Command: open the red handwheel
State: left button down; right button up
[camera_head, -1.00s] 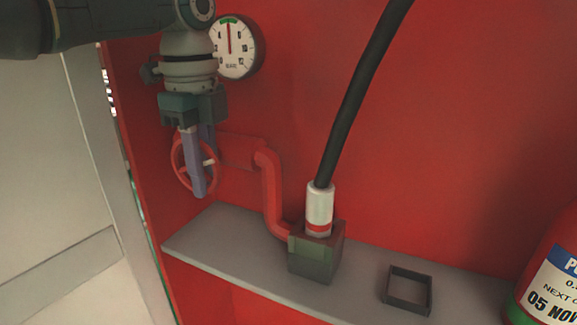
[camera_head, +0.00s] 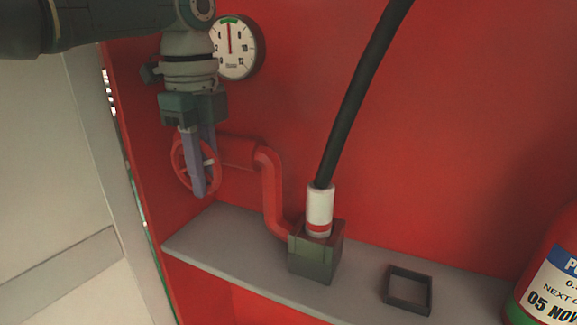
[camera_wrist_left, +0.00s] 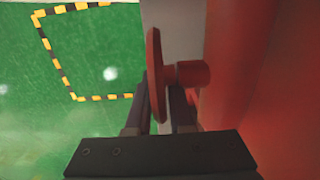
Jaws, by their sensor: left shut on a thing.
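The red handwheel (camera_head: 181,167) sits at the left end of a red pipe (camera_head: 268,190) inside a red cabinet. My left gripper (camera_head: 203,190) reaches down from above, and its fingers are shut on the handwheel's rim. In the left wrist view the handwheel (camera_wrist_left: 153,70) shows edge-on between the fingers of my left gripper (camera_wrist_left: 162,95), with its red hub to the right. The fingers hide part of the wheel in the head view. My right gripper is not in view.
A pressure gauge (camera_head: 237,48) is on the back wall behind my left wrist. A hose (camera_head: 360,95) with a white end (camera_head: 319,208) stands in a dark block (camera_head: 316,258) on the grey shelf (camera_head: 225,248). An empty square holder (camera_head: 408,290) and an extinguisher (camera_head: 548,280) are at right.

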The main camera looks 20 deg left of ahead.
pick_arm(q)
jog(key=c, duration=0.8)
grip_release()
notch_tip(320, 180, up, 10)
jog(key=shift+p, duration=0.4)
